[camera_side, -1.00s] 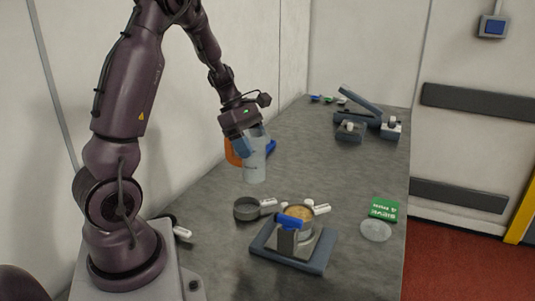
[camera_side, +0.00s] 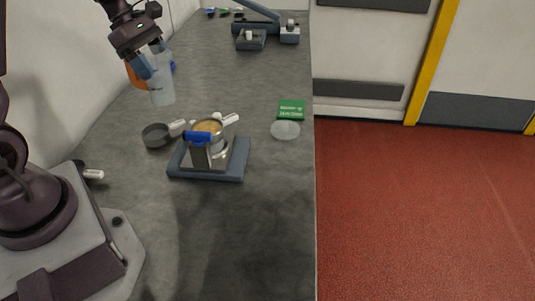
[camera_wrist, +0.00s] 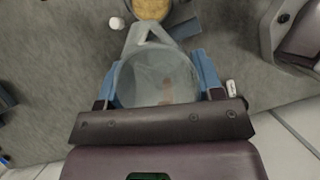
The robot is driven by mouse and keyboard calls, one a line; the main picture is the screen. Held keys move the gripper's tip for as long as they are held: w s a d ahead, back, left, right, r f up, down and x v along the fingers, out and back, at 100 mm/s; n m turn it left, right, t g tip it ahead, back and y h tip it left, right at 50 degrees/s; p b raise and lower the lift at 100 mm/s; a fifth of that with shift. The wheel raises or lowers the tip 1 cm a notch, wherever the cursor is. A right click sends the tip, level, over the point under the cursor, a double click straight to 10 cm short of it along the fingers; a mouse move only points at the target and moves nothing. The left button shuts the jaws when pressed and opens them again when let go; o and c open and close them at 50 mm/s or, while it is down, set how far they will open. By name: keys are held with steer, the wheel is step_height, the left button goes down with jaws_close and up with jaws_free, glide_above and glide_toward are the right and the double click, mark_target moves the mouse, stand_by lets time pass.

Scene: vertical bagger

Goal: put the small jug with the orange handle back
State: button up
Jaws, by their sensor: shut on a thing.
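A small translucent jug (camera_side: 161,90) is upright between the blue fingers of my gripper (camera_side: 158,64), in the side view's upper left. My gripper is shut on it. An orange part (camera_side: 135,76) shows at its left, partly behind a finger; I cannot tell whether it is the jug's handle. In the wrist view I look down into the jug (camera_wrist: 155,78), with a finger of my gripper (camera_wrist: 155,80) on each side and a pale spout-like part (camera_wrist: 146,36) at the top. I cannot tell whether its base touches the worktop.
A grey pan (camera_side: 156,136) with a white handle stands in front of the jug. A metal pot of tan contents (camera_side: 211,130) is on a dark blue-grey platform (camera_side: 232,170). A green card (camera_side: 291,109) and a clear disc (camera_side: 285,130) lie at right. A hinged device (camera_side: 262,30) stands farther back.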

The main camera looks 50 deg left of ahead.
steer(key=w+d+f+n, duration=0.1)
steer(key=d, duration=1)
steer(key=w+d+f, duration=0.2)
steer(key=d, duration=0.8)
steer(key=w+f+n+t+y, duration=0.1)
steer(key=w+f, duration=1.2)
steer(key=w, duration=0.1)
steer(key=shift+d+n, duration=0.15)
steer(key=shift+n, duration=0.25)
steer(key=shift+f, duration=0.15)
steer(key=o, duration=0.9)
steer(key=shift+c, duration=0.2)
